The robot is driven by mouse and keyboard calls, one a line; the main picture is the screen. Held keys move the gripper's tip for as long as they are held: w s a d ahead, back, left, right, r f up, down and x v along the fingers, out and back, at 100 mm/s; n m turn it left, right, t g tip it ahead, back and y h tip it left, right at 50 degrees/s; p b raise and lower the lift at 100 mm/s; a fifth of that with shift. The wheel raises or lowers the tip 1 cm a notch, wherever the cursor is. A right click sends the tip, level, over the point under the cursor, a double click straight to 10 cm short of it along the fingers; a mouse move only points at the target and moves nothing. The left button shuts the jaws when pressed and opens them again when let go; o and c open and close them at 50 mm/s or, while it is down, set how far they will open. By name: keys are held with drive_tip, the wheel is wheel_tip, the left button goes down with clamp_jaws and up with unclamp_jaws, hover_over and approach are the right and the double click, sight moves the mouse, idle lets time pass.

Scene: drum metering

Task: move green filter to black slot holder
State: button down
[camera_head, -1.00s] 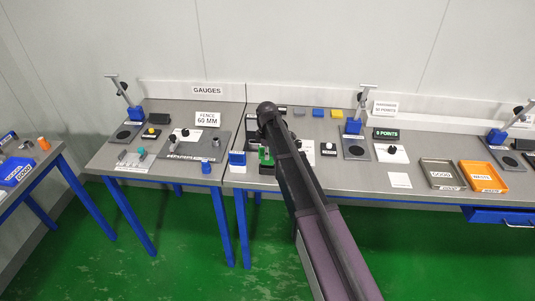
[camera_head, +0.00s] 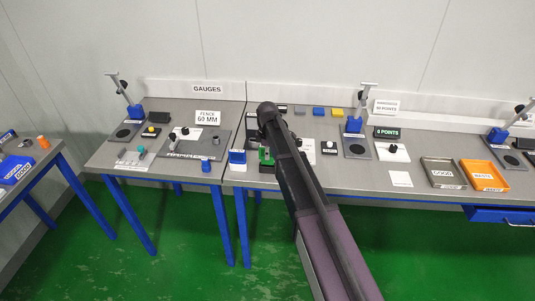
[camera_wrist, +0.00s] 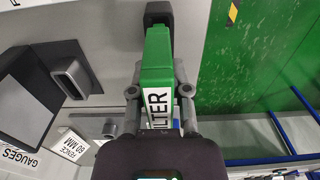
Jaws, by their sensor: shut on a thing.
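The green filter (camera_wrist: 158,55) is a flat green block with a white label reading "LTER" in the wrist view. My gripper (camera_wrist: 158,90) is shut on it, one finger on each side. The filter's far end meets a black holder (camera_wrist: 158,13) at the top of the wrist view. I cannot tell how deep it sits there, since the filter covers the contact. In the head view the green filter (camera_head: 266,155) shows at the bench's front edge, left of my arm, which hides my gripper.
A dark block with a grey-rimmed slot (camera_wrist: 70,76) stands left of the filter in the wrist view. A blue-and-white block (camera_head: 237,157) stands close to the filter in the head view. Good (camera_head: 442,160) and waste (camera_head: 484,162) trays lie farther right.

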drive_tip(key=shift+f+b, duration=1.6)
drive_tip(key=shift+f, duration=0.05)
drive_tip(key=c, duration=0.5)
unclamp_jaws()
drive_tip(key=shift+r, duration=0.15)
wheel_tip(320, 180, up, 10)
drive_tip(key=p, duration=1)
idle(1.0)
